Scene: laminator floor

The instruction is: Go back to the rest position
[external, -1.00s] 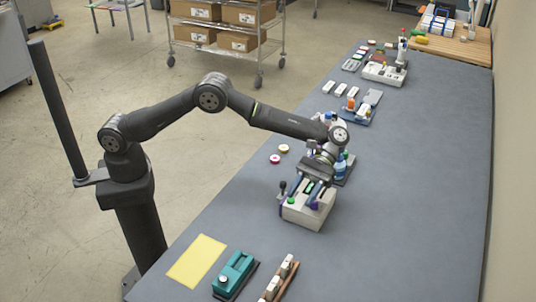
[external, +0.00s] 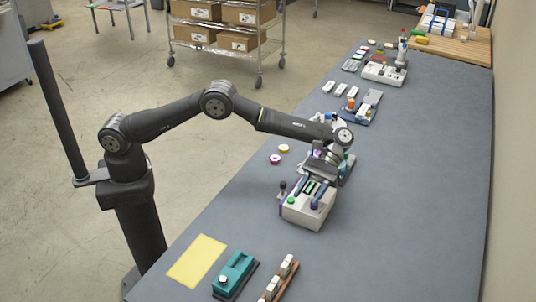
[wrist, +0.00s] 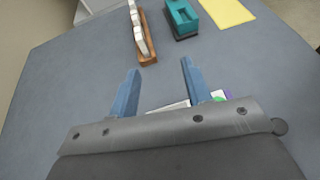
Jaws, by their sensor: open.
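My gripper (wrist: 157,85) shows in the wrist view with its two blue fingers spread apart and nothing between them. In the external view my gripper (external: 318,183) is over the far side of a white box-like device (external: 306,214) with coloured parts on top. I cannot tell whether it touches the device. Only a small part of the device (wrist: 172,106) shows in the wrist view, behind the gripper body. My arm reaches out over the table from its column at the left.
The grey table (external: 420,200) is clear along its right side. A yellow sheet (external: 197,261), a teal device (external: 235,272) and a brown rack with white pieces (external: 279,282) lie at the near end. Two small round pieces (external: 279,153) lie left of my gripper. More trays stand farther back.

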